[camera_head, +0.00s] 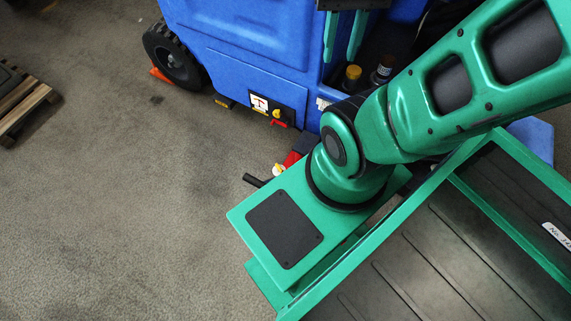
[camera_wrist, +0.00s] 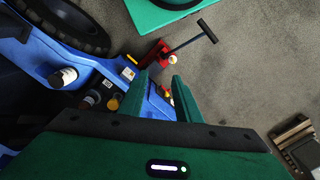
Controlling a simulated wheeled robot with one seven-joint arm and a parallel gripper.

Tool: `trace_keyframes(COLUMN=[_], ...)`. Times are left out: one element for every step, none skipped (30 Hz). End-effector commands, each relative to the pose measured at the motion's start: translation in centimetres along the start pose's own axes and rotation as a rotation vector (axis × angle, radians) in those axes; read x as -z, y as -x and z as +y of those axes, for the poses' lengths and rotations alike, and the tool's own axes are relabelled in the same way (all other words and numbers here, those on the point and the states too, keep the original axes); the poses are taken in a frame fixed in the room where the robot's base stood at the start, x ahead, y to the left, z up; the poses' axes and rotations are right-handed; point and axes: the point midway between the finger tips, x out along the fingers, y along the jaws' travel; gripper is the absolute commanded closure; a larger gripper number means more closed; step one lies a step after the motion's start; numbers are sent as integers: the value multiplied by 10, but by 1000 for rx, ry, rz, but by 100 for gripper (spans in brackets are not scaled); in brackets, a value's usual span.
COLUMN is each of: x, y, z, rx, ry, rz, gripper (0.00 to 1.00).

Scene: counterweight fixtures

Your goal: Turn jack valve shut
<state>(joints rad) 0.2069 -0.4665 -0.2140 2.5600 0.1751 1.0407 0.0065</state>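A red jack (camera_head: 291,160) stands on the floor beside the blue machine, partly hidden behind my arm. In the wrist view the jack (camera_wrist: 154,54) shows with a black T-shaped handle (camera_wrist: 208,31) and a small pale round knob (camera_wrist: 173,60). Which part is the valve is too small to tell. My gripper (camera_head: 341,56) hangs over the blue machine at the top of the head view. In the wrist view the gripper (camera_wrist: 160,79) has its two green fingers apart, with nothing held between them. The jack lies beyond the fingertips.
A wooden pallet (camera_head: 22,106) lies at left. The grey floor between is clear.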

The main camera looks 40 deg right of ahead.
Motion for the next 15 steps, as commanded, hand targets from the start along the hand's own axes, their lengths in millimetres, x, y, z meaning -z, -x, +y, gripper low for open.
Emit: trace_keyframes(x=[0, 0, 0, 0, 0, 0, 0, 0, 0, -2, -8, -7, -5, -1, 6], y=[0, 0, 0, 0, 0, 0, 0, 0, 0, 1, 4, 4, 4, 3, 1], z=[0, 0, 0, 0, 0, 0, 0, 0, 0, 1, 5, 5, 5, 4, 3], rx=[0, 0, 0, 0, 0, 0, 0, 0, 0, 1, 5, 5, 2, 0, -6], ry=[0, 0, 0, 0, 0, 0, 0, 0, 0, 1, 3, 4, 5, 8, 13], rz=[0, 0, 0, 0, 0, 0, 0, 0, 0, 2, 9, 12, 12, 11, 11], gripper=[70, 70, 70, 70, 70, 70, 70, 70, 70, 70, 70, 70, 70, 70, 70])
